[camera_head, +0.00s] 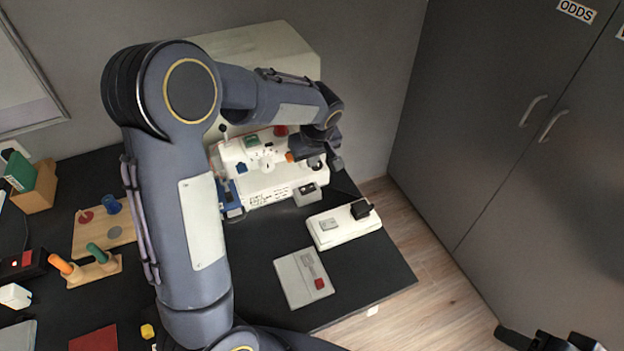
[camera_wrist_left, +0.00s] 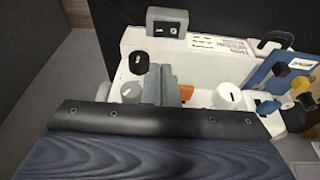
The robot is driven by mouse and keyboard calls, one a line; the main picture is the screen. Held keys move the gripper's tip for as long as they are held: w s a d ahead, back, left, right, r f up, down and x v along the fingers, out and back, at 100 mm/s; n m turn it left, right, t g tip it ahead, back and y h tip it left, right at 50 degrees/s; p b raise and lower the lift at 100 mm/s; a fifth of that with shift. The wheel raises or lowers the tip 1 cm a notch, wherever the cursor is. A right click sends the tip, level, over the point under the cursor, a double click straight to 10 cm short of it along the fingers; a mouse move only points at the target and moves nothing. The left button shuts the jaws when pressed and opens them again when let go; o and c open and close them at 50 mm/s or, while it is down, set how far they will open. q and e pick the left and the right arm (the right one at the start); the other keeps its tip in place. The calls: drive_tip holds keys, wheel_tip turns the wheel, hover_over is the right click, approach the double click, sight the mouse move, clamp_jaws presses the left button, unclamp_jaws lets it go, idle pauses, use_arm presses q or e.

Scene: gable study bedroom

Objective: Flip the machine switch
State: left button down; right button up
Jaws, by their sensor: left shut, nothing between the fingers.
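A white machine (camera_head: 262,180) with printed lettering stands on the dark desk, partly hidden behind my left arm. It also shows in the wrist view (camera_wrist_left: 212,45). A small grey switch box (camera_head: 307,194) with a dark face sits at its front edge, and shows at the top of the wrist view (camera_wrist_left: 170,23). A black oval part (camera_wrist_left: 138,63) is on the machine beside my fingers. My left gripper (camera_head: 335,162) is shut and empty over the machine's right end; its fingers (camera_wrist_left: 158,86) hide part of the machine. Whether they touch it I cannot tell. My right gripper (camera_head: 545,341) is partly cut off at bottom right.
A white box with a black part (camera_head: 335,228) and a grey plate with a red button (camera_head: 303,279) lie in front of the machine. Wooden boards with coloured handles (camera_head: 92,268) are at left. A grey cabinet (camera_head: 500,120) stands right, beyond bare floor.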

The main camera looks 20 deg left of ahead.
sight(311, 186)
use_arm(q)
drive_tip(key=x, duration=0.7)
drive_tip(key=d+p+x, duration=0.1)
drive_tip(key=x, duration=0.2)
drive_tip(key=shift+s+f, duration=0.1)
drive_tip(key=shift+f, duration=0.4)
drive_tip(key=shift+f+b, duration=0.45)
drive_tip(key=shift+b, duration=0.35)
drive_tip(key=shift+d+r, duration=0.1)
drive_tip(key=shift+r, duration=0.15)
drive_tip(key=shift+s+f, duration=0.1)
